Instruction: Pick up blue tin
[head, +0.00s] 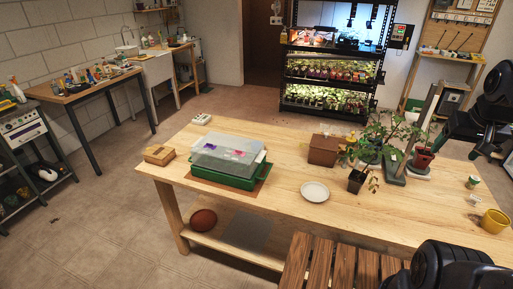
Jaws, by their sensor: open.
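I cannot make out a blue tin for certain in the head view. Small items, some bluish, crowd the dark-legged table (98,89) at the far left, but they are too small to tell apart. On the long wooden table (250,213), no blue tin shows among the things on top. My gripper is not in view; only dark parts of my arm show at the right edge and bottom right.
The long table holds a wooden box (160,154), a lidded green tray (225,181), a brown box (323,150), a white saucer (315,192), potted plants (357,180) and a yellow mug (494,221). A slatted wooden surface (318,262) stands in front. Left floor is open.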

